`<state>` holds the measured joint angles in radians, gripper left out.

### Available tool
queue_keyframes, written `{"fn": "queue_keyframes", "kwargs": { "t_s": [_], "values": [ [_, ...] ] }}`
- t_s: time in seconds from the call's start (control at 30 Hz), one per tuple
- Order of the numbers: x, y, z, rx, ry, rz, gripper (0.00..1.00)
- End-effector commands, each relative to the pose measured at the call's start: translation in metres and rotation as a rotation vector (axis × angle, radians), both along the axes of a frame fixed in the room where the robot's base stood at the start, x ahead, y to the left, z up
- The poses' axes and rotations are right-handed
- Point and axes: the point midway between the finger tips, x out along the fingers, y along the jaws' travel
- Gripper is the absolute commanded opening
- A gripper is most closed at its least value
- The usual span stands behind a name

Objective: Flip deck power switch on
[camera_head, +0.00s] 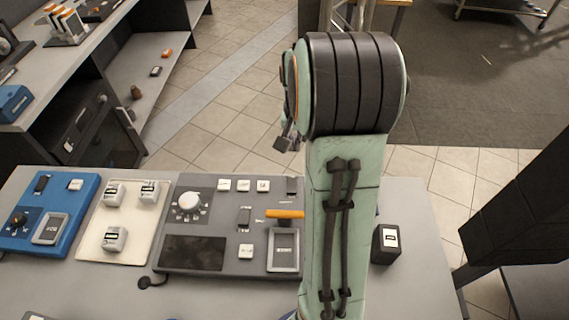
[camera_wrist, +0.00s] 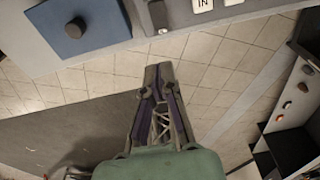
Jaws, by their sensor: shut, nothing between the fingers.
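The grey deck (camera_head: 192,253) lies on the table, with a white knob, a dark screen, white labels and an orange bar (camera_head: 285,213). A black rocker (camera_head: 244,217) sits mid-panel, and a small dark switch (camera_head: 292,187) is at its far right corner, partly beside my arm. I cannot tell which is the power switch. A dark switch (camera_wrist: 157,14) shows at the top of the wrist view, near white "IN" labels. My gripper (camera_wrist: 160,72) is shut and empty, apart from the deck, with floor behind its fingertips. My arm hides the gripper in the head view.
A blue box with a black knob (camera_wrist: 75,28) is beside the deck, mostly behind my arm in the head view. A cream panel (camera_head: 127,215) and a blue unit (camera_head: 48,222) lie left. A black block (camera_head: 386,246) stands right.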

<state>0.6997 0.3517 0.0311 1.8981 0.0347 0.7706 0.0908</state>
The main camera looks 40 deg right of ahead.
Motion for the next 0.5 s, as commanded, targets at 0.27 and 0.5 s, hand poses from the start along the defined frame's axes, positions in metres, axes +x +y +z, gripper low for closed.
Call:
{"fn": "queue_keyframes", "kwargs": {
  "t_s": [0.27,0.5],
  "values": [
    [0.001,0.000,-0.006,0.001,0.002,0.002,0.00],
    [0.003,-0.003,-0.047,0.003,0.005,0.002,0.00]
  ]
}}
